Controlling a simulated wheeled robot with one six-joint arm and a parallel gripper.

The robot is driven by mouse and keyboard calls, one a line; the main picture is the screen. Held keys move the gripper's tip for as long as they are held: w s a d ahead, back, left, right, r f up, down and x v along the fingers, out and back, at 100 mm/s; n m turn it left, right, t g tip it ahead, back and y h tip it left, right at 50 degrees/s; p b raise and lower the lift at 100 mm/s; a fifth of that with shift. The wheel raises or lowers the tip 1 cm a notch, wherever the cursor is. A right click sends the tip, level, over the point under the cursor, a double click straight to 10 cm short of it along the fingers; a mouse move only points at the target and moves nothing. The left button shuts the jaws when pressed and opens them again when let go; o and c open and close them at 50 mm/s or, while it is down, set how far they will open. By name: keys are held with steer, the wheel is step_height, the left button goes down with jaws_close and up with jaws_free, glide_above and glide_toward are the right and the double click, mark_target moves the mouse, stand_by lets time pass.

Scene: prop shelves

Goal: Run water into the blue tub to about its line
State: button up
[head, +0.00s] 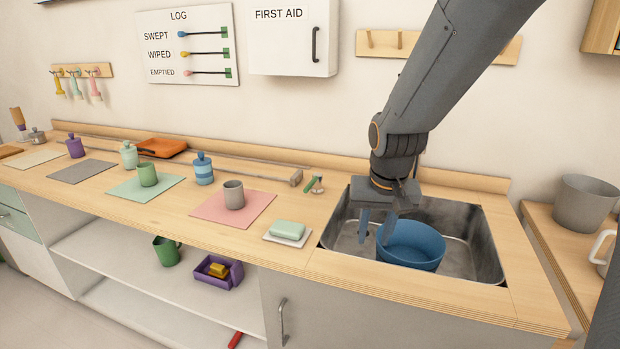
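The blue tub (412,247) stands upright in the left-middle part of the metal sink (472,240). No line and no water can be made out in it from here. My gripper (374,238) points down over the sink at the tub's left side. Its two fingers are apart, with the right one overlapping the tub's left rim in the picture. I cannot tell whether either finger touches the tub. A small green-handled fitting (315,185) stands on the counter at the sink's back left corner. No spout shows clearly; my arm hides part of the sink's back edge.
A soap bar (288,230) on a white dish lies left of the sink. A grey cup (234,195) stands on a pink mat (212,213) farther left. A grey pot (584,204) stands on the right-hand counter. The sink's right side is free.

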steer(key=w+a+r+m, duration=0.1)
steer(key=w+a+r, duration=0.25)
steer(key=w, duration=0.55)
steer(key=m+t+p, duration=0.1)
steer(key=m+t, duration=0.1)
glide_toward(309, 185)
steer(key=p+x, duration=0.1)
steer(key=x, duration=0.7)
steer(key=shift+w+d+p, duration=0.1)
steer(key=shift+w+p, duration=0.05)
steer(key=shift+p, duration=0.25)
jaws_close()
